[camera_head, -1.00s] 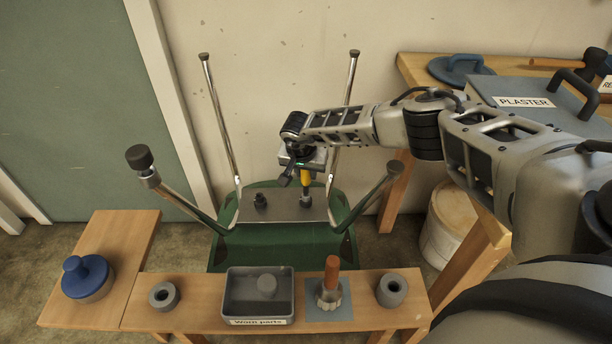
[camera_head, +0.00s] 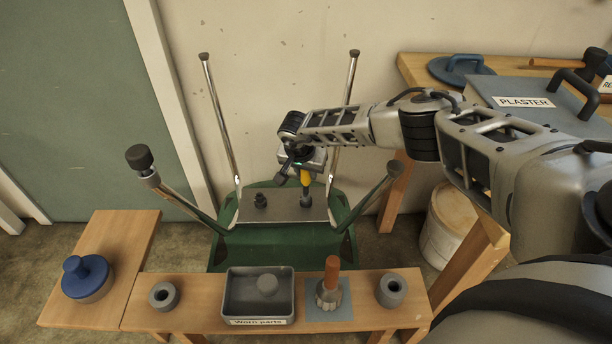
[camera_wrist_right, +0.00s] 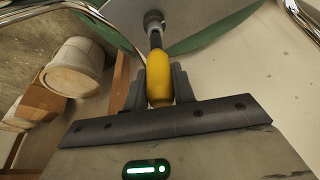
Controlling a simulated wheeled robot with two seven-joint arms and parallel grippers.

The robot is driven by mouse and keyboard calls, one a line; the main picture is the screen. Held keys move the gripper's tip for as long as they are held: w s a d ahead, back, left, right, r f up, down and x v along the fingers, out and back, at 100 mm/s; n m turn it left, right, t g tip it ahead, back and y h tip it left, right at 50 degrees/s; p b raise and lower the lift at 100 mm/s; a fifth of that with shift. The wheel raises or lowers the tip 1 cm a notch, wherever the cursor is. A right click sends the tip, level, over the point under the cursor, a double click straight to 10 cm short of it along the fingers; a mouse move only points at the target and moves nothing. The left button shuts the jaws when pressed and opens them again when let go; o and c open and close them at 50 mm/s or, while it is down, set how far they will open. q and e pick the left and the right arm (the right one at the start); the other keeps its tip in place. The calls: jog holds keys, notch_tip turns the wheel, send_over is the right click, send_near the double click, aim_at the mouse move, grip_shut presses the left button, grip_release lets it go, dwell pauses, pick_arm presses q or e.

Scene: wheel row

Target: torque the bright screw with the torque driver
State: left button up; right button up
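My right gripper (camera_head: 304,168) is shut on the yellow-handled torque driver (camera_head: 306,182), held upright over the metal plate (camera_head: 284,208) of the upturned green chair (camera_head: 270,250). In the right wrist view the driver's yellow handle (camera_wrist_right: 160,84) sits between the two dark fingers (camera_wrist_right: 158,88). Its dark shaft runs to a round grey end or screw head (camera_wrist_right: 153,20) at the plate. The screw under the tip is mostly hidden, so I cannot tell if it is bright. A dark knob-like fitting (camera_head: 261,201) stands on the plate left of the driver. My left gripper is not in view.
Metal chair legs (camera_head: 220,120) rise around the plate. A white bucket (camera_head: 446,228) stands right, below a table with a plaster box (camera_head: 530,98).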

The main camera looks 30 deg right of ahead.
jog(key=o, duration=0.5)
jog(key=shift+a+f, duration=0.1)
jog(key=shift+r, duration=0.25)
pick_arm(q)
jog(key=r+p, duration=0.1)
jog(key=p, duration=0.1)
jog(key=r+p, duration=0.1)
jog(key=p, duration=0.2)
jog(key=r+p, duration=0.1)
jog(key=p, duration=0.2)
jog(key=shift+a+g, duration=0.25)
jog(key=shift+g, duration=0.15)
pick_arm(e)
jog(key=v, duration=0.6)
jog(key=shift+s+r, duration=0.1)
jog(key=shift+r, duration=0.25)
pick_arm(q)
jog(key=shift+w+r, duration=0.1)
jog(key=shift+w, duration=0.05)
